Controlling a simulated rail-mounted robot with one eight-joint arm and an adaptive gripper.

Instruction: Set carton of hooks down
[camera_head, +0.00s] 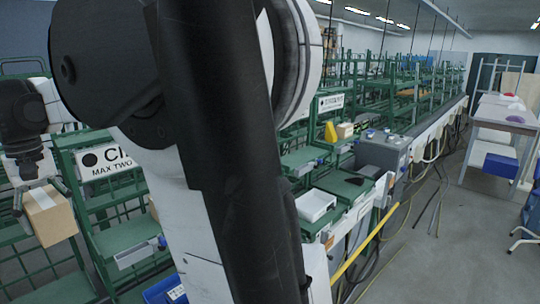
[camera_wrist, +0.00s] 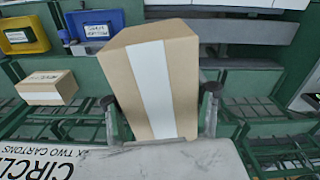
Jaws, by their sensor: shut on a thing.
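The carton of hooks (camera_head: 49,214) is a brown cardboard box with a pale tape strip. In the head view it hangs at the far left, below my gripper (camera_head: 40,197). In the wrist view the carton (camera_wrist: 156,80) fills the middle, tilted, with my gripper's fingers (camera_wrist: 158,112) closed against its two sides. Its underside is hidden. A green rack (camera_head: 115,262) stands beside and beyond the carton, with a white sign reading "MAX TWO" and partly hidden further text (camera_head: 105,161). In the wrist view the sign (camera_wrist: 50,160) is at lower left.
Another labelled carton (camera_wrist: 47,87) sits on the green rack to the left. Blue and yellow bins (camera_wrist: 95,32) are behind it. A white tray (camera_head: 315,205) and a grey machine box (camera_head: 383,152) stand to the right. My arm blocks much of the head view.

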